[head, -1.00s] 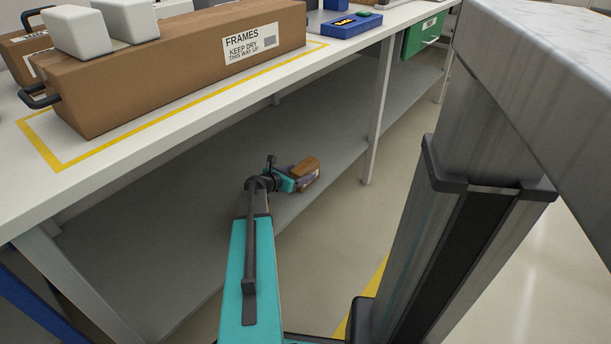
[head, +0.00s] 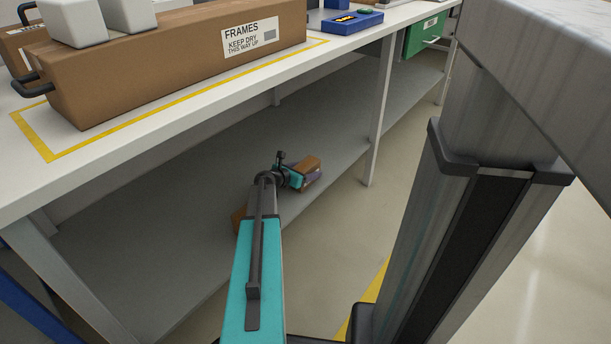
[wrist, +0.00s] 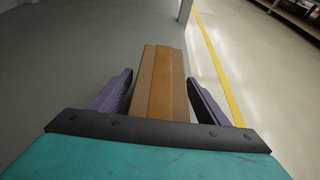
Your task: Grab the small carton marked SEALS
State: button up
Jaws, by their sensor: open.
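A small brown carton (head: 309,164) sits on the grey lower shelf near its front edge. In the wrist view the carton (wrist: 163,75) lies lengthwise between the two purple fingers. My gripper (wrist: 160,82) is open, with a finger on each side and gaps visible between fingers and carton. In the head view my gripper (head: 300,178) is at the carton and partly covers it. A second brown object (head: 238,218) shows beside my teal arm, mostly hidden by it.
The lower shelf (head: 150,250) is otherwise largely bare. The white bench top (head: 190,112) overhangs it, carrying a long FRAMES carton (head: 170,65) and a blue case (head: 345,22). A bench leg (head: 382,120) stands right of the carton. Floor (head: 400,190) is open beyond.

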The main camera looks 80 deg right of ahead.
aim_at(307, 163)
dwell(0.3)
jog(key=c, duration=1.4)
jog(key=shift+o, duration=0.2)
jog(key=shift+w, duration=0.1)
jog(key=shift+r, duration=0.1)
jog(key=shift+r+p, duration=1.15)
jog(key=shift+r, duration=0.4)
jog(key=shift+a+r, duration=0.25)
jog(key=shift+r, duration=0.05)
jog(key=s+a+r+p, duration=0.1)
jog(key=s+a+p, duration=0.3)
jog(key=a, duration=1)
jog(key=shift+s+a, duration=0.15)
jog(key=shift+s, duration=0.95)
